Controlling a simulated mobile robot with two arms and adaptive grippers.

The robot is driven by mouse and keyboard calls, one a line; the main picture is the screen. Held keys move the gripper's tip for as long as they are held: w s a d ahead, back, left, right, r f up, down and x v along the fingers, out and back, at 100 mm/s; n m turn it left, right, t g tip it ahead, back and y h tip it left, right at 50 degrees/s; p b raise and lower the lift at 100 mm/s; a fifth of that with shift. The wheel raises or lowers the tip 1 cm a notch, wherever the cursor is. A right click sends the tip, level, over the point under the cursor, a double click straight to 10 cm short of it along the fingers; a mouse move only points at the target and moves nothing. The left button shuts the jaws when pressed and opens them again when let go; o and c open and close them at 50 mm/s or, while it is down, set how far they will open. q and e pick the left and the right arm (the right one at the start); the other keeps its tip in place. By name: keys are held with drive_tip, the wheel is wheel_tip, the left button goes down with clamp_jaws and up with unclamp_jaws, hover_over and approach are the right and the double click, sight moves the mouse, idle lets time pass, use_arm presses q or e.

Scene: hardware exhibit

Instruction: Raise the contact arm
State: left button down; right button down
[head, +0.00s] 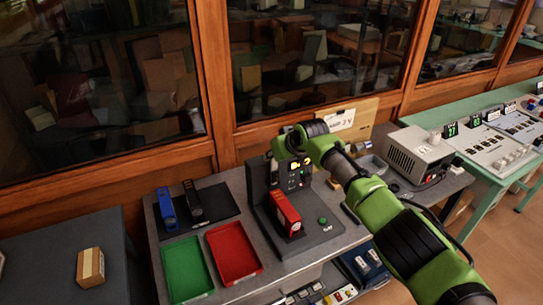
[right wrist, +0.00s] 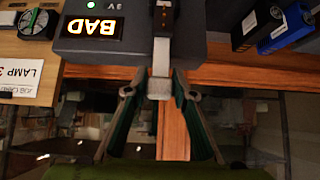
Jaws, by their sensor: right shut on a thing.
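The tester (head: 318,238) is a dark grey stand with a lit upright panel, a red block (head: 284,208) and a green button (head: 322,220) on its base. In the right wrist view, its panel (right wrist: 70,47) shows a lit "BAD" sign and a green light. The contact arm (right wrist: 161,45) runs down this view as a narrow strip ending in a pale grey block. My right gripper (right wrist: 153,84) is shut on that pale end. In the head view my right gripper is at the panel's left side, and the contact arm is mostly hidden. My left gripper is not in view.
A green tray (head: 187,268) and a red tray (head: 234,252) lie left of the tester. Blue and black blocks stand on a dark mat (head: 222,208) behind them. A grey instrument box (head: 418,155) is to the right. Wood-framed glass cases close off the back.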

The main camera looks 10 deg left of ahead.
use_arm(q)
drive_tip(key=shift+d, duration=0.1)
use_arm(e)
drive_tip(key=shift+w+a+r, duration=0.2)
drive_tip(key=shift+w+r, duration=0.05)
drive_tip(key=shift+r, duration=0.4)
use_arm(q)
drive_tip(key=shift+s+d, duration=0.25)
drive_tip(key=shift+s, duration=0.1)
use_arm(e)
drive_tip(key=shift+r, duration=0.1)
drive_tip(key=c, duration=1.7)
unclamp_jaws()
drive_tip(key=shift+w+a+f, duration=0.1)
drive_tip(key=shift+f, duration=0.25)
drive_tip(key=shift+v, duration=1.05)
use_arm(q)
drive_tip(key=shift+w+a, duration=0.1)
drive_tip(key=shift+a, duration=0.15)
use_arm(e)
drive_tip(key=v, duration=1)
drive_tip(key=shift+f, duration=0.15)
